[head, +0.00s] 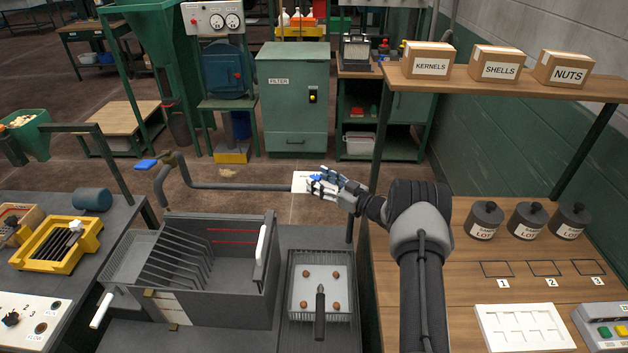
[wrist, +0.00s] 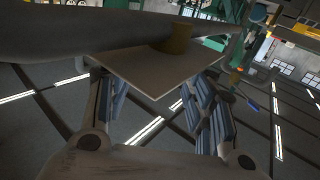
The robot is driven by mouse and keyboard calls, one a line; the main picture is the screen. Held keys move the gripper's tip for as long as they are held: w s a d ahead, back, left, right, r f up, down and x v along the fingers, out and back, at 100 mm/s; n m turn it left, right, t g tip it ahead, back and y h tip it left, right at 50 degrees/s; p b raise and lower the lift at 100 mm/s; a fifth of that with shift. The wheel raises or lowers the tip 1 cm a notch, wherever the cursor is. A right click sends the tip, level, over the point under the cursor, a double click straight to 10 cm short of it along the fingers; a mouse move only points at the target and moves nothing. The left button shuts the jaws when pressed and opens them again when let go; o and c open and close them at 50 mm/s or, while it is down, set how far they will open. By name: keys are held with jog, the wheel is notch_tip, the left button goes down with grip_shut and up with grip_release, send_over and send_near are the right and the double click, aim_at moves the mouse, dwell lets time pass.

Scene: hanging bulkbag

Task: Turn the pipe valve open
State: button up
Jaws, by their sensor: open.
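The pipe valve has a brass body (head: 170,160) and a blue handle (head: 147,163), on the left end of a grey pipe (head: 240,187) in the head view. My gripper (head: 322,183) is at the right end of the pipe, well away from the blue handle. A white plate (head: 302,181) is beside its fingers. In the wrist view my gripper (wrist: 150,95) is open, with the white plate (wrist: 150,68) close in front of or between the fingers; I cannot tell whether they touch. A grey pipe (wrist: 95,38) and a brass-coloured fitting (wrist: 176,38) lie beyond.
A grey slotted box (head: 210,270) and a wire basket with brown nuts (head: 346,300) stand below the pipe. A shelf with boxes (head: 500,85) is at right, above a wooden bench (head: 450,270). A green filter cabinet (head: 292,115) stands behind. Floor shows between pipe and cabinet.

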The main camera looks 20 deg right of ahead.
jog(key=shift+x, duration=1.45)
jog(key=c, duration=1.1)
